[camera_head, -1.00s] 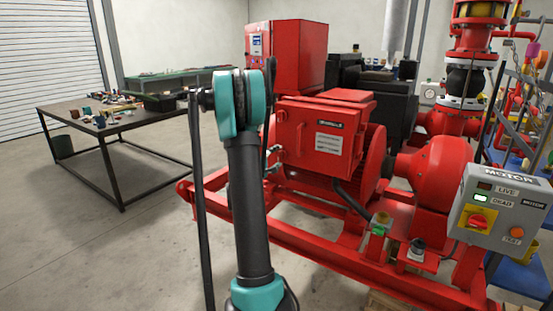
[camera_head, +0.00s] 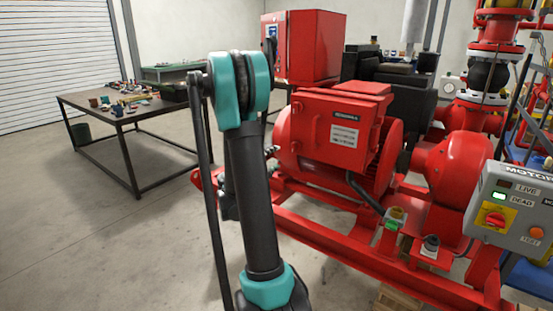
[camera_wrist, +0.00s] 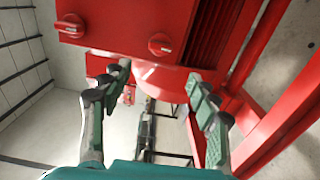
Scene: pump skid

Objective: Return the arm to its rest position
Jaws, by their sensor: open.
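My gripper (camera_wrist: 160,92) shows in the wrist view with its two fingers spread wide apart, open and with nothing between them. Beyond the fingers is a red cabinet (camera_wrist: 140,20) with two red rotary knobs; I cannot tell whether the fingers touch anything. In the head view my teal and black arm stands upright in the middle, in front of the red pump skid (camera_head: 345,248). The gripper itself does not show in the head view.
A red motor (camera_head: 340,130) is close behind my arm. A grey motor control box (camera_head: 510,210) stands at the right. A dark workbench (camera_head: 135,118) with small parts is at the left. The floor (camera_head: 110,240) at front left is clear.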

